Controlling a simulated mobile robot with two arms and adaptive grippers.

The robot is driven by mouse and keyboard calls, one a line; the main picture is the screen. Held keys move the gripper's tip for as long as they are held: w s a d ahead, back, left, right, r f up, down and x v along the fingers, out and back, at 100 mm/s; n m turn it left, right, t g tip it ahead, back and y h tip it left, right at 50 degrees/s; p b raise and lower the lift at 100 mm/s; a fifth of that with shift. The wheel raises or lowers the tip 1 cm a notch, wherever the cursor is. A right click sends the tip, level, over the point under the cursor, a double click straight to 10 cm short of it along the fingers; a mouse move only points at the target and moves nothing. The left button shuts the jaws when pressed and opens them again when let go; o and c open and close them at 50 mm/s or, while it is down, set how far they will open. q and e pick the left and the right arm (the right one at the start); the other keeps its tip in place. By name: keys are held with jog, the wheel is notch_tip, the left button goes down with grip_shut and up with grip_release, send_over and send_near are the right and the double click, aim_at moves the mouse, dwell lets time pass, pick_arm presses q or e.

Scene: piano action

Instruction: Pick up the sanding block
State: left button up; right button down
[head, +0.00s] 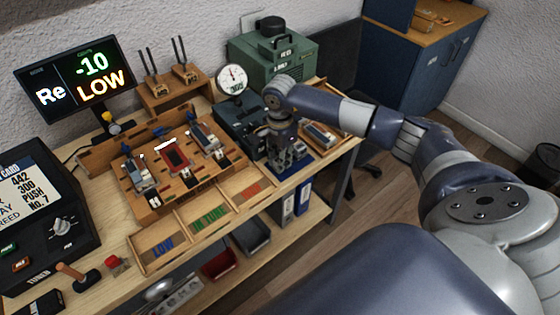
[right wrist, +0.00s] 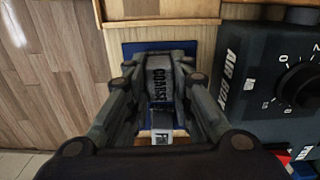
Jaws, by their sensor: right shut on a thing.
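The sanding block (right wrist: 159,78), dark with the word COARSE on its top, sits between the fingers of my right gripper (right wrist: 161,66) in the right wrist view. The fingers are shut on its two sides. A blue mat (right wrist: 207,50) lies under it; I cannot tell whether the block touches the mat. In the head view my right gripper (head: 290,152) points down over the blue mat (head: 299,167) at the bench's right end, and it mostly hides the block. My left gripper is not in view.
A dark air unit with a knob (right wrist: 296,85) stands close to the right of the gripper in the right wrist view. In the head view, a wooden rack (head: 178,196), labelled trays (head: 207,217) and a round gauge (head: 232,79) are to the left. The bench's front edge is close.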

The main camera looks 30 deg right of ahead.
jog(key=shift+w+r+b, duration=0.1)
jog(key=shift+r+b, duration=0.3)
jog(key=shift+r, duration=0.2)
jog(key=shift+s+r+b, duration=0.15)
jog(key=shift+r+b, duration=0.2)
jog(key=shift+r, duration=0.2)
jog(key=shift+s+r+b, duration=0.15)
jog(key=shift+r+b, duration=0.15)
jog(key=shift+r, duration=0.25)
jog(key=s+a+b, duration=0.2)
jog(key=s, duration=0.5)
jog(key=s+a+r+b, duration=0.1)
jog(key=s+a+b, duration=0.1)
jog(key=s, duration=0.6)
jog(key=shift+a+r, duration=0.15)
jog(key=shift+r, duration=0.15)
jog(key=c, duration=2.4)
grip_release()
jog(key=shift+w+r, duration=0.1)
